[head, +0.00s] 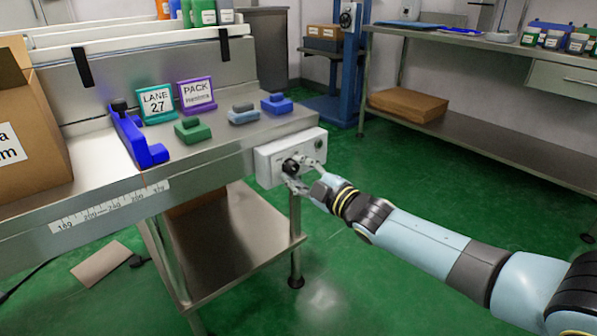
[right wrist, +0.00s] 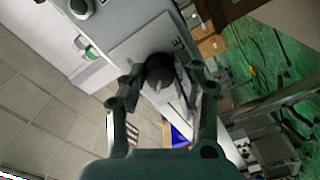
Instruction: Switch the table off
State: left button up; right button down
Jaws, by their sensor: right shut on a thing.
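The table (head: 215,172) is a steel bench with a white switch box (head: 268,166) on its right end. A black rotary knob (head: 291,166) sits on the front of that box. My right gripper (head: 297,178) is at the box, shut on the knob. In the right wrist view the knob (right wrist: 160,72) shows between the two fingers of my right gripper (right wrist: 158,88). The fingers partly hide the box's face, and the knob's exact setting cannot be read. A small round fitting (head: 318,144) is on the box's right side. My left gripper is not in view.
On the table stand a blue stop (head: 135,140), a teal lane sign (head: 157,103), a purple pack sign (head: 197,94) and several small blocks. A cardboard box (head: 30,130) is at the left. A shelf unit (head: 480,130) stands behind right. Green floor between is clear.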

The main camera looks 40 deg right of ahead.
jog(key=shift+f, duration=0.1)
jog(key=c, duration=1)
grip_release()
jog(key=shift+s, duration=0.1)
jog(key=s, duration=0.8)
jog(key=s+d, duration=0.1)
jog(key=s, duration=0.3)
jog(key=shift+w, duration=0.1)
